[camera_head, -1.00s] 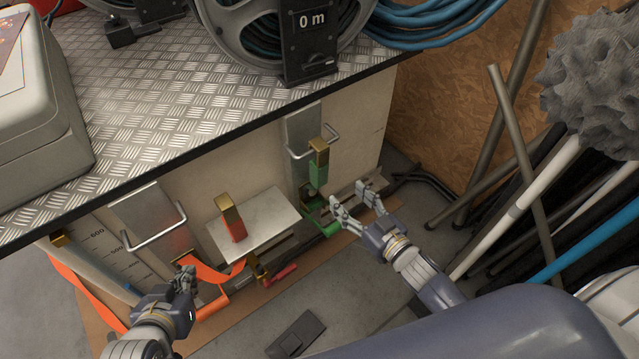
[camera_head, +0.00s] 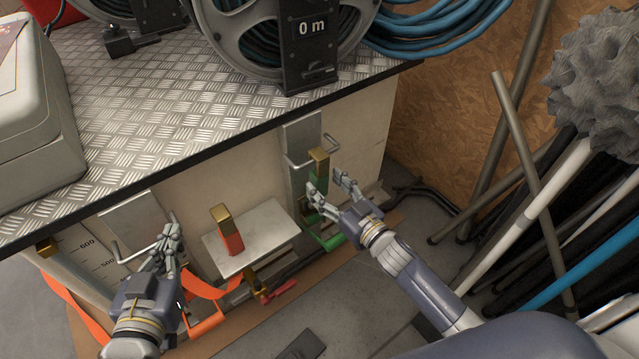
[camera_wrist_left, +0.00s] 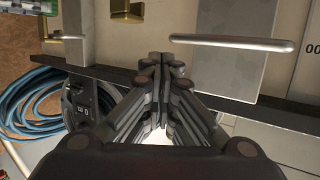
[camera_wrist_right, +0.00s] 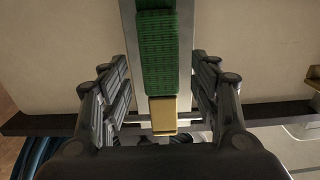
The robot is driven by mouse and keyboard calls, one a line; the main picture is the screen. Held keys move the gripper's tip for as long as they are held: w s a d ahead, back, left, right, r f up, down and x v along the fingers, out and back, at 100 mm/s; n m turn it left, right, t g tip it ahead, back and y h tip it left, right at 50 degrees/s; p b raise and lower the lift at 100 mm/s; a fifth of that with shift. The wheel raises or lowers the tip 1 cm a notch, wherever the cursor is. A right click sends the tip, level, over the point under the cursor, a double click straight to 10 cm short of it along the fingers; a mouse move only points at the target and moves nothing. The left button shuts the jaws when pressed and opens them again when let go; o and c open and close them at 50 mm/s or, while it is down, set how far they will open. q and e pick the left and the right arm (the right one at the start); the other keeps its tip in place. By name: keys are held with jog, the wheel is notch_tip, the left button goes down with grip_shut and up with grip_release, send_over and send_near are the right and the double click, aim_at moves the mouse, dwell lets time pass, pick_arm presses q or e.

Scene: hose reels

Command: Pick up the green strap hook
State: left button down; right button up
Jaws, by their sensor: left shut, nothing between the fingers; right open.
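The green strap hook (camera_head: 318,162) has a brass-coloured end on a green strap, upright in front of a grey metal plate on the cabinet front. In the right wrist view the green strap (camera_wrist_right: 157,50) and brass end (camera_wrist_right: 163,116) show between my open fingers, not touching them. My right gripper (camera_head: 327,182) is open at the strap, just below the brass end; its fingers partly hide the strap. How deep the strap sits between them I cannot tell. My left gripper (camera_head: 171,232) is shut and empty, left of the small shelf; it also shows in the left wrist view (camera_wrist_left: 160,58).
A wire handle (camera_head: 315,152) juts out beside the brass end. A red strap hook with a brass top (camera_head: 229,238) stands on the small pale shelf (camera_head: 268,228). The tread-plate top (camera_head: 150,110) overhangs with a dark edge. Poles and pipes (camera_head: 530,180) lean at the right.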

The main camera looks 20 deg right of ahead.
aim_at(323, 184)
jog(key=x, duration=0.3)
jog(key=shift+w+a+b, duration=0.15)
jog(key=shift+b, duration=0.25)
pick_arm(q)
jog(key=r+t, duration=0.2)
jog(key=r, duration=0.1)
jog(key=w+d+r+t, duration=0.1)
jog(key=r, duration=0.1)
jog(key=shift+h, duration=0.4)
pick_arm(e)
jog(key=shift+c, duration=0.6)
jog(key=c, duration=1.2)
